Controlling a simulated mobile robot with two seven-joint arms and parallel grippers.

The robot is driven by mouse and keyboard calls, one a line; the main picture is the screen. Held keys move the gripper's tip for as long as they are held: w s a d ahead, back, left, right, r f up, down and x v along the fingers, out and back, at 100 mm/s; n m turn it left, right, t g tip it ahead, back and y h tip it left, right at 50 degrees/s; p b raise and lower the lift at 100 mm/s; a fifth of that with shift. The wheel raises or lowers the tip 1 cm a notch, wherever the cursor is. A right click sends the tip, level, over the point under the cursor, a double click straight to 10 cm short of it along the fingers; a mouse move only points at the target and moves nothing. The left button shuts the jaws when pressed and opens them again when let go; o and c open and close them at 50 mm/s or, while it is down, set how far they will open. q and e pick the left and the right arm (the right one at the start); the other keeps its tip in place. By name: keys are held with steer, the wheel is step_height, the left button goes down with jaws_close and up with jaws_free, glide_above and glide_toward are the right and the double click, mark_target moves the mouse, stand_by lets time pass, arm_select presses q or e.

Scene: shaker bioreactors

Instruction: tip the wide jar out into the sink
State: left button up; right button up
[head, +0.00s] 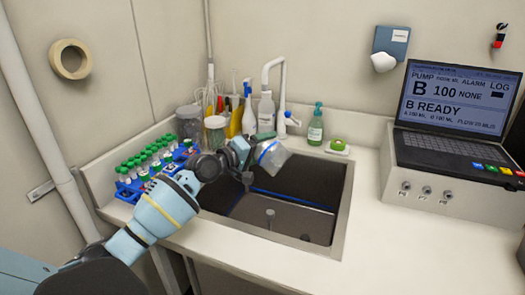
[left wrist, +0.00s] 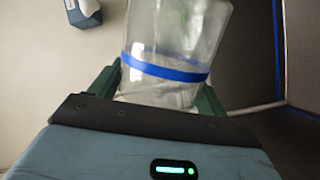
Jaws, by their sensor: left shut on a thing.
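The wide jar (head: 271,156) is clear with a blue band. It is tilted over the back part of the sink (head: 300,218), its far end to the right. My left gripper (head: 248,151) is shut on the jar. In the left wrist view the jar (left wrist: 175,45) sits between the two green fingers of the gripper (left wrist: 160,92), with the blue band across it. Some clear, shiny content or reflection shows low in the jar; I cannot tell which. I see no stream leaving it. My right gripper is not in view.
A blue rack of green-capped tubes (head: 150,165) stands left of the sink. Bottles, jars and a white tap (head: 282,95) stand behind it. A green soap bottle (head: 316,125) and a sponge dish (head: 338,148) are at the back right. A laptop (head: 455,105) stands on a box at right.

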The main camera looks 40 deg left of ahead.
mark_target(268, 146)
arm_select(q)
steer(key=m, duration=0.1)
steer(key=r+m, duration=0.1)
steer(key=shift+d+r+m, duration=0.1)
steer(key=shift+d+m, duration=0.15)
steer(key=shift+m, duration=0.15)
steer(key=shift+d+r+m+g+y, duration=0.15)
steer(key=shift+m+g+y, duration=0.2)
steer(key=shift+m, duration=0.45)
steer(key=m+p, duration=0.1)
steer(key=d+r+m+y+p, duration=0.1)
steer(key=m, duration=0.1)
steer(key=d+m+y+p, duration=0.1)
steer(key=m, duration=0.1)
steer(key=shift+s+r+p, duration=0.1)
steer(key=shift+r+p, duration=0.1)
steer(key=shift+p, duration=0.2)
steer(key=shift+d+f+m+p, duration=0.2)
steer(key=shift+m+p, duration=0.1)
steer(key=shift+m, duration=0.6)
steer(key=shift+f, duration=0.1)
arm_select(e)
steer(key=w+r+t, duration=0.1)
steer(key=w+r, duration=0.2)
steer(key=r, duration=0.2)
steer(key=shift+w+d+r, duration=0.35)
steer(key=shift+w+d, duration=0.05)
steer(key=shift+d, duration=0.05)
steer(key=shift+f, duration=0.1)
